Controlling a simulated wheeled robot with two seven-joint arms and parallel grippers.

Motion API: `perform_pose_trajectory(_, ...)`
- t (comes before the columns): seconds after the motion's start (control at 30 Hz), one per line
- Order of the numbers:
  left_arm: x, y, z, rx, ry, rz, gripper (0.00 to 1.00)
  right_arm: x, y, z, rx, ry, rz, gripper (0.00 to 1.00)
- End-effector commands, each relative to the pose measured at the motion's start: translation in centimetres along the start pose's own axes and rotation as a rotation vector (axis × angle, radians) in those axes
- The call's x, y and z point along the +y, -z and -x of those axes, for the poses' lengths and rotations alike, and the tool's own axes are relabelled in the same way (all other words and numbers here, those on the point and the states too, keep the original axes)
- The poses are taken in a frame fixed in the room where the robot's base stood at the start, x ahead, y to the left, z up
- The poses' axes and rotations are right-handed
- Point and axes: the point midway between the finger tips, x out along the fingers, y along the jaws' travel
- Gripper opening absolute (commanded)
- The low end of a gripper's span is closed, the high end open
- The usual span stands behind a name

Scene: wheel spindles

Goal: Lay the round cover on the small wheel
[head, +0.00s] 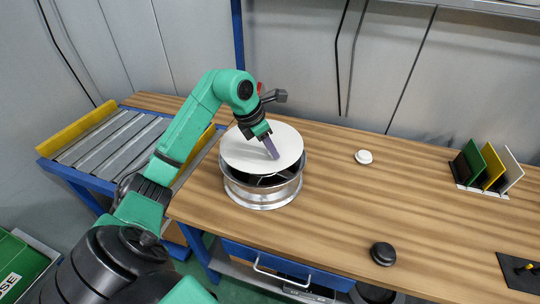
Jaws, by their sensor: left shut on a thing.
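The round cover (240,153) is a flat white disc. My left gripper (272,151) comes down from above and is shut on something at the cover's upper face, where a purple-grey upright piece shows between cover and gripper. The small wheel (262,197) is a silver metal rim standing flat on the wooden bench, directly under the cover. The cover hides most of the wheel's top; a dark gap shows between them at the front right, so the cover looks slightly raised or tilted. My right gripper is not in view.
On the bench (330,225) lie a white round knob (363,157) and a black round knob (382,253). A rack of coloured plates (480,168) stands at the right, near a dark mat (522,272). A roller conveyor (120,145) is at the left. The bench middle is clear.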

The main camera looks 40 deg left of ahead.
Motion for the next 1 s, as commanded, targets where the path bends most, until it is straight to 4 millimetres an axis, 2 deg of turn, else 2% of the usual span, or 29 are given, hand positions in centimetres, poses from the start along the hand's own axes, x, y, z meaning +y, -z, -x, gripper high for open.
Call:
perform_pose_trajectory(0.1, -0.1, 0.9, -2.1, 0.003, 0.005, 0.001, 0.00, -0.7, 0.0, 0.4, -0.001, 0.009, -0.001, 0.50)
perform_pose_trajectory(0.17, -0.1, 1.1, -2.8, 0.001, 0.003, 0.001, 0.00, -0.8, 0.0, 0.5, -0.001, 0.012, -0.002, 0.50)
perform_pose_trajectory(0.63, 0.0, 1.6, -3.8, 0.001, 0.000, -0.001, 0.00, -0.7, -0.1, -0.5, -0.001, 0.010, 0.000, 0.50)
perform_pose_trajectory(0.67, -0.1, 1.5, -3.7, 0.002, 0.001, 0.000, 0.39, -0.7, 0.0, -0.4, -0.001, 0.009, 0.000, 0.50)
perform_pose_trajectory(0.7, -0.1, 1.5, -3.6, 0.002, 0.001, 0.000, 0.54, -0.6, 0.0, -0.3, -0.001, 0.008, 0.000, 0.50)
perform_pose_trajectory(0.73, -0.1, 1.5, -3.6, 0.002, 0.001, 0.000, 0.61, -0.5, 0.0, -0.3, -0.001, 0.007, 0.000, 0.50)
perform_pose_trajectory(1.0, -0.1, 1.5, -3.6, 0.002, 0.001, -0.001, 0.61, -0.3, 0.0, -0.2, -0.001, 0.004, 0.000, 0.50)
